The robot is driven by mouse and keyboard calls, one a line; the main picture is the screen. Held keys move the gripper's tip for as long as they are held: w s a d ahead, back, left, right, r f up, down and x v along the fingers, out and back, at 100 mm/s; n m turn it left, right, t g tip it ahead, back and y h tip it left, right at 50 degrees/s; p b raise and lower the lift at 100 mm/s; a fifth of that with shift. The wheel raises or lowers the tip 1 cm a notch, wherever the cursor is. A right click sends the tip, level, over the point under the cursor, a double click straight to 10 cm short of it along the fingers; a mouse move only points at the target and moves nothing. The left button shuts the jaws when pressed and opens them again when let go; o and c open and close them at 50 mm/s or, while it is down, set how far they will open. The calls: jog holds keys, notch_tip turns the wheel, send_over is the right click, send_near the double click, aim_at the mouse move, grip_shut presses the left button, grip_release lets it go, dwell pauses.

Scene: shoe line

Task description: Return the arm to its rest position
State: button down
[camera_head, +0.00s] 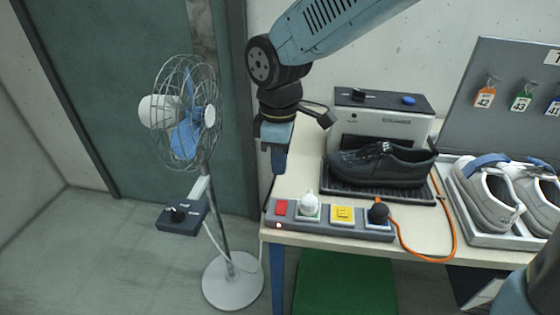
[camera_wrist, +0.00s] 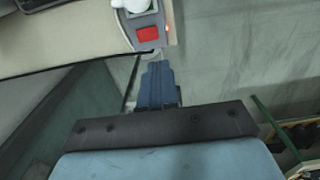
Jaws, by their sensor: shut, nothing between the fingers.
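My gripper (camera_head: 279,168) hangs from my blue-grey arm, fingers pointing down, near the left end of the table (camera_head: 297,183). It is shut and empty. In the head view it appears above the red switch of the power strip (camera_head: 331,220) and left of the black shoe. In the wrist view my shut blue fingers (camera_wrist: 157,72) show in the middle, just below the strip's red switch (camera_wrist: 148,34) in the picture; they seem apart from it. The exact height above the table cannot be told.
A wire-caged fan (camera_head: 187,118) stands left of the table. A grey machine (camera_head: 384,122) with a black shoe (camera_head: 381,164) stands on the table. An orange cable (camera_head: 433,259) runs from the strip. White shoes (camera_head: 487,198) lie at the right.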

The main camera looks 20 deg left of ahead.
jog(key=w+d+r+m+t, duration=0.1)
jog(key=w+d+r+m, duration=0.15)
jog(key=d, duration=0.25)
jog(key=w+d+r+m+t, duration=0.1)
jog(key=w+d+r+m, duration=0.15)
jog(key=d, duration=0.35)
jog(key=s+d+r+m+t, duration=0.1)
jog(key=d+m, duration=0.3)
jog(key=d, duration=0.4)
jog(key=s+d+r+m+t, duration=0.1)
jog(key=s+d+r+m, duration=0.2)
jog(key=d, duration=0.6)
jog(key=s+d+r+m+t, duration=0.1)
jog(key=s+d+r+m, duration=0.1)
jog(key=d+m, duration=0.5)
jog(key=shift+s+d+r+t, duration=0.35)
jog(key=shift+d+r, duration=0.4)
jog(key=shift+d, duration=0.45)
